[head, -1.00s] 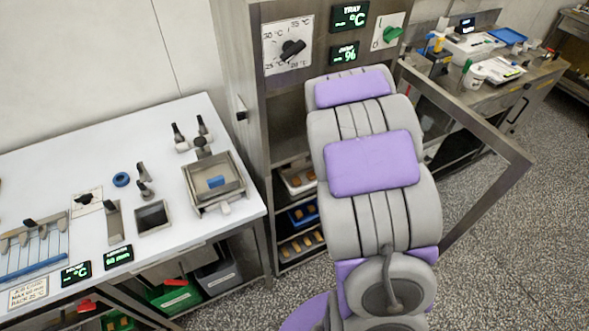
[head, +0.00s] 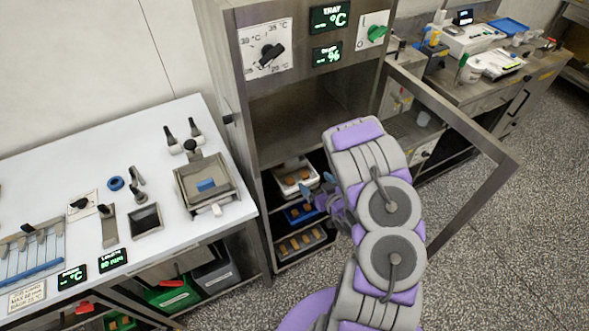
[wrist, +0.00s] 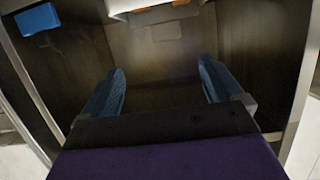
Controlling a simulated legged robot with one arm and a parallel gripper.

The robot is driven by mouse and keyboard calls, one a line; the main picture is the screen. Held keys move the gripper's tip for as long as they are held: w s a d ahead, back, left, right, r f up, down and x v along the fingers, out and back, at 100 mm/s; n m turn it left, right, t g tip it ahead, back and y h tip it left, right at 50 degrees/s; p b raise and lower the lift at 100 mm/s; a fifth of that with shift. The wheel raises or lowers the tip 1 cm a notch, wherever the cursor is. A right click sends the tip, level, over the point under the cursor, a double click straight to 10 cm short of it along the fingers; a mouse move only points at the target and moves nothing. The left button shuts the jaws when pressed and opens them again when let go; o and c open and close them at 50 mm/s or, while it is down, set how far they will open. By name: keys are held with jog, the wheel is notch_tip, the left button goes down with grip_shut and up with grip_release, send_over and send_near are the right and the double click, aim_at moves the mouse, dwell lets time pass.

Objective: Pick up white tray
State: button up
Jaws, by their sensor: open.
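The white tray (head: 286,189) holds small brown pieces and sits on the uppermost occupied level inside the open steel cabinet in the head view. My gripper (head: 318,194) is at the cabinet opening, just right of and in front of the tray. Its blue fingers partly overlap the trays in that view. In the wrist view my gripper (wrist: 162,80) is open, with nothing between its fingers. A pale edge with orange-brown patches, apparently the white tray (wrist: 116,7), shows at the top of that view, beyond the fingertips and apart from them.
A blue tray (head: 292,216) and a dark tray with brown pieces (head: 283,250) sit below the white one. The cabinet's open door frame (head: 460,115) stands to the right of my arm. A white worktable (head: 130,190) stands close on the left. The upper cabinet space is empty.

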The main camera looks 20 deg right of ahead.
jog(key=b, duration=0.7)
send_near(292, 161)
jog(key=x, duration=0.2)
jog(key=f+x, duration=0.1)
jog(key=x, duration=0.2)
jog(key=shift+w+d, duration=0.1)
jog(key=shift+d, duration=0.1)
jog(key=shift+w+a, duration=0.4)
jog(key=shift+a, duration=0.4)
jog(key=w, duration=0.1)
jog(key=w+d+f+b, duration=0.1)
jog(key=w, duration=0.1)
jog(key=w+d+b, duration=0.1)
jog(key=shift+w+f, duration=0.2)
jog(key=shift+w, duration=0.1)
jog(key=shift+a+r, duration=0.2)
jog(key=shift+a, duration=0.45)
jog(key=shift+c, duration=0.2)
jog(key=shift+a, duration=0.15)
jog(key=shift+c, duration=0.7)
jog(key=shift+d+f, duration=0.1)
jog(key=shift+d, duration=0.45)
jog(key=c, duration=0.8)
jog(key=shift+a, duration=0.3)
jog(key=c, duration=0.6)
jog(key=shift+c, duration=0.8)
jog(key=shift+d, duration=0.1)
